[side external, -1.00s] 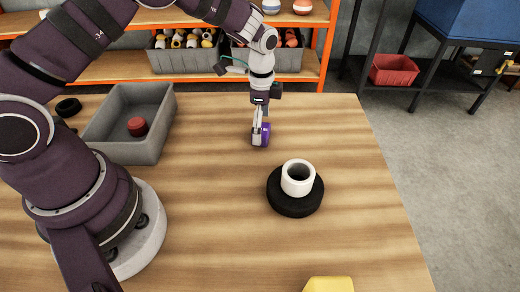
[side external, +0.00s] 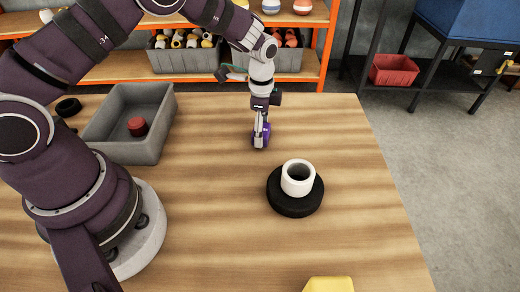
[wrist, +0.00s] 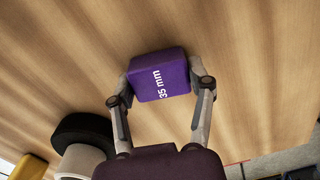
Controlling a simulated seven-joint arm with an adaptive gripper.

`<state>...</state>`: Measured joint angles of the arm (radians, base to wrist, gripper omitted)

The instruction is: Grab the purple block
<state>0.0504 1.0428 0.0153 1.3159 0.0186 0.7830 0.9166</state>
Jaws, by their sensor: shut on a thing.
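The purple block (wrist: 158,68) has white lettering reading "35 mm" on one face. In the wrist view it sits between the two fingertips of my gripper (wrist: 160,82), with a finger against each side. In the side external view the purple block (side external: 266,130) is at the far part of the wooden table, mostly hidden by the fingers. My gripper (side external: 260,138) points down there and is shut on it. The block is at or just above the table top; I cannot tell if it touches.
A black ring (side external: 296,203) with a white cylinder (side external: 298,178) on it stands nearer the camera. A grey bin (side external: 128,152) holding a red piece (side external: 138,127) is at the left. A yellow object (side external: 328,285) is at the near edge. The table between is clear.

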